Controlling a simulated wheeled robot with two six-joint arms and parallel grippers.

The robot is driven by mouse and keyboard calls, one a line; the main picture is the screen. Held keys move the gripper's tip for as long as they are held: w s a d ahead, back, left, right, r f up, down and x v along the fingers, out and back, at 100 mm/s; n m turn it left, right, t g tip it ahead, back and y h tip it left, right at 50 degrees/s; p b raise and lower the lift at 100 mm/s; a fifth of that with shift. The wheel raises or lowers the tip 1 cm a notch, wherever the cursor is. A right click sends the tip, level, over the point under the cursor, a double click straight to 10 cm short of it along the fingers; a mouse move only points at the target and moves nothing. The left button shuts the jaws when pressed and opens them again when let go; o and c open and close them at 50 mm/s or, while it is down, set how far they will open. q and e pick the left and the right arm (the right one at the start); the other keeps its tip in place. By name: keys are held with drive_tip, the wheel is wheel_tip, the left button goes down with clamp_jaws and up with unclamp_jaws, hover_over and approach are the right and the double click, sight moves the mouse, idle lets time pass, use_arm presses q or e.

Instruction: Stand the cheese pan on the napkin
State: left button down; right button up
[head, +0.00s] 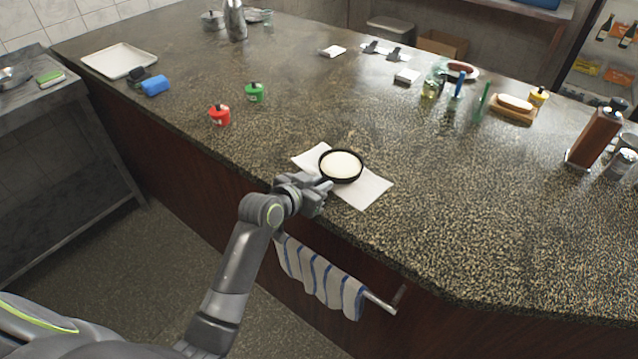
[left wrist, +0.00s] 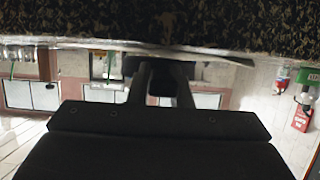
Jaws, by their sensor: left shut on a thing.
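The cheese pan (head: 342,166) is a small round black pan with a pale cream filling. It is level over the white napkin (head: 371,190), near the counter's front edge. Its rim covers the middle of the napkin; napkin corners show on both sides. I cannot tell for sure whether the pan touches the cloth. My left gripper (head: 326,186) is shut on the pan's handle, which the fingers mostly hide. In the left wrist view the fingers (left wrist: 163,82) close around a dark piece, with the napkin's pale edge beyond. My right gripper is not in view.
A red pot (head: 219,116) and a green pot (head: 254,93) stand left of the pan. A striped towel (head: 318,280) hangs on a rail below the counter edge. Bottles and a bread board (head: 512,112) stand at the back right. The counter right of the napkin is clear.

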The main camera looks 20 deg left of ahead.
use_arm(q)
drive_tip(key=shift+f, duration=0.3)
drive_tip(key=shift+f+b, duration=0.2)
drive_tip(key=shift+b, duration=0.15)
drive_tip(key=c, duration=1.3)
unclamp_jaws()
drive_tip(key=shift+r+p, duration=0.4)
drive_tip(key=shift+r, duration=0.15)
drive_tip(key=b+v, duration=0.1)
drive_tip(key=v, duration=1.1)
